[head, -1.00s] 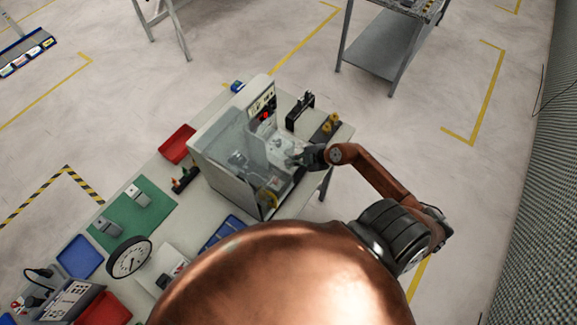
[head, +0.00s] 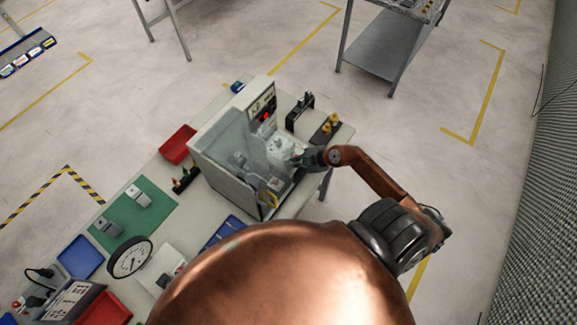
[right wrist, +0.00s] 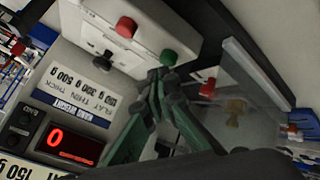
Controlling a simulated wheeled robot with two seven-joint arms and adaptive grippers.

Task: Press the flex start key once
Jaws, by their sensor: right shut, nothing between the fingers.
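The bench machine (head: 222,178) has a clear front guard (head: 243,150) and an upright panel with a red button (head: 266,116). My right gripper (head: 299,161) is at the machine's open right side, shut and empty. In the right wrist view its green fingers (right wrist: 160,76) point at a pale box with a green button (right wrist: 168,57) and a red button (right wrist: 126,27). The fingertips are close below the green button; I cannot tell whether they touch it. No flex start label is readable. My left gripper is not in view.
A clear panel (right wrist: 250,85) stands close right of the fingers. A red display (right wrist: 68,144) reads 0. A red bin (head: 178,144), a green mat (head: 133,214) and a dial (head: 130,257) share the bench. Black fixtures (head: 300,111) stand behind the machine.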

